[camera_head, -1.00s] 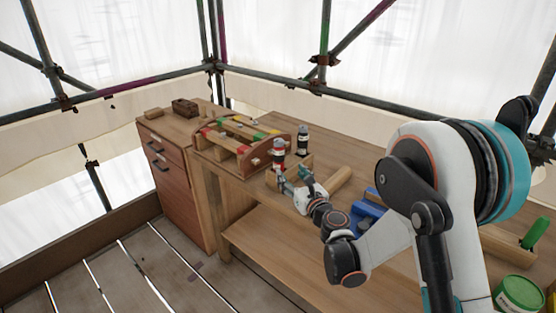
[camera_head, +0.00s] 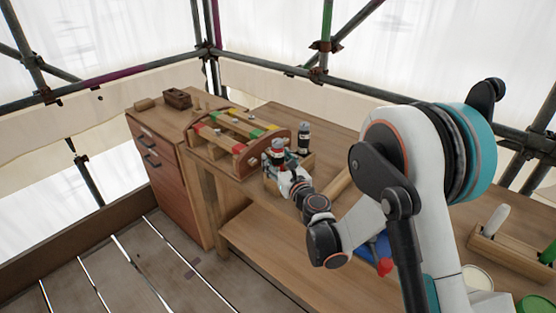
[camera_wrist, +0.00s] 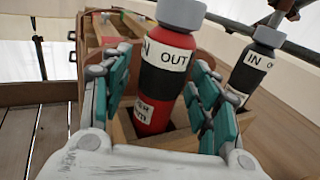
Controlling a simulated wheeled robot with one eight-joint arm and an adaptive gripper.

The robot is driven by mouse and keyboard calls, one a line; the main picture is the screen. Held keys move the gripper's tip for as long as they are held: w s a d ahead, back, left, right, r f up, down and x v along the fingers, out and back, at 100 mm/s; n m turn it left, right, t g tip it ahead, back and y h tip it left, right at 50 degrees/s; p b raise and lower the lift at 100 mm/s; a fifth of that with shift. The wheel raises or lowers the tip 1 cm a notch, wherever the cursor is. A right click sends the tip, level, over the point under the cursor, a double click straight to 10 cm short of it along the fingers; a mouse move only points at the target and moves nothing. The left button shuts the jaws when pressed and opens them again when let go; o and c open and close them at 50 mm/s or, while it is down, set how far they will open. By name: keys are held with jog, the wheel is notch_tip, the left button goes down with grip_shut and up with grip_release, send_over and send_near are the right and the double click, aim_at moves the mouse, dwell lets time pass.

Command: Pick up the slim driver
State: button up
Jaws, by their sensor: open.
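I cannot pick out a slim driver for certain in either view. My gripper (camera_wrist: 163,66) is open, with its teal-padded fingers on either side of a red cylinder (camera_wrist: 152,112). The cylinder has a grey cap, a black band and white labels, one reading "OUT". It stands in a wooden holder (camera_wrist: 180,139), leaning slightly in the wrist view. A black cylinder (camera_wrist: 250,70) with a grey cap and an "IN" label stands to its right. In the head view my gripper (camera_head: 284,172) is at the red cylinder, partly hiding it; the black cylinder (camera_head: 303,138) is just behind.
A wooden carrier (camera_head: 235,142) with coloured bars stands left of the gripper on the bench. A dark box (camera_head: 177,98) sits on the drawer cabinet (camera_head: 158,165). A wooden rack (camera_head: 512,258) with a white handle (camera_head: 495,220) is at the right.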

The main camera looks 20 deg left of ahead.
jog(key=shift+s+d, duration=0.1)
grip_shut()
jog(key=shift+r, duration=0.1)
